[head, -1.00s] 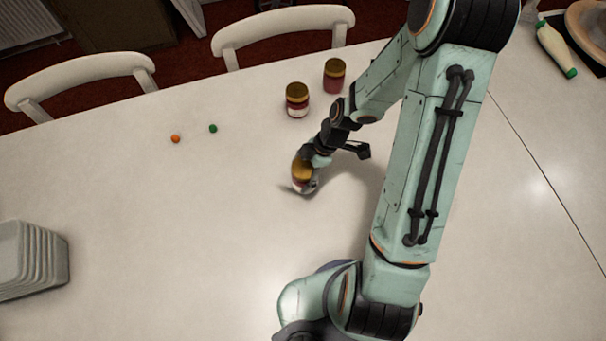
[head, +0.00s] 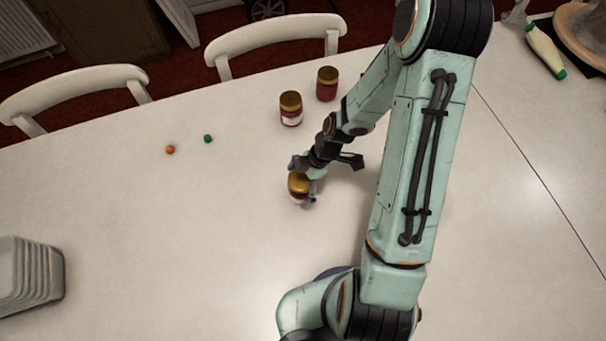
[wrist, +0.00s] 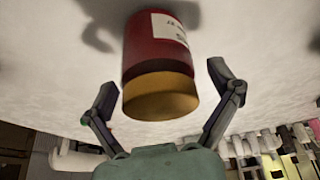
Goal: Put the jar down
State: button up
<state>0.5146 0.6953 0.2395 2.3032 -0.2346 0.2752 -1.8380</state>
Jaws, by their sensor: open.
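A red jar with a gold lid (head: 298,184) stands on the white table at my gripper. My gripper (head: 301,181) is open around it. In the wrist view the jar (wrist: 158,60) appears upside down, its base against the table, with a white label on its side. The fingers of my gripper (wrist: 165,95) are spread on both sides of the jar, with a visible gap at each side. Two similar jars stand farther back, a nearer one (head: 291,108) and a farther one (head: 327,84).
An orange ball (head: 170,149) and a green ball (head: 208,138) lie left of the jars. A stack of grey trays (head: 30,275) is at the left edge. A white bottle (head: 545,50) lies at the back right. The table (head: 160,230) is clear left of the jar.

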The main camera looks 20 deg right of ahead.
jog(key=v, duration=1.1)
jog(key=s+a+r+m+h, duration=0.3)
jog(key=s+a+r+m, duration=0.2)
jog(key=s+r+m, duration=0.6)
jog(key=s+m, duration=0.3)
jog(key=m, duration=0.2)
jog(key=shift+s+m+h, duration=0.2)
jog(key=shift+m+h, duration=0.2)
jog(key=shift+o, duration=0.4)
jog(key=shift+w+a+r, duration=0.1)
jog(key=shift+a, duration=0.05)
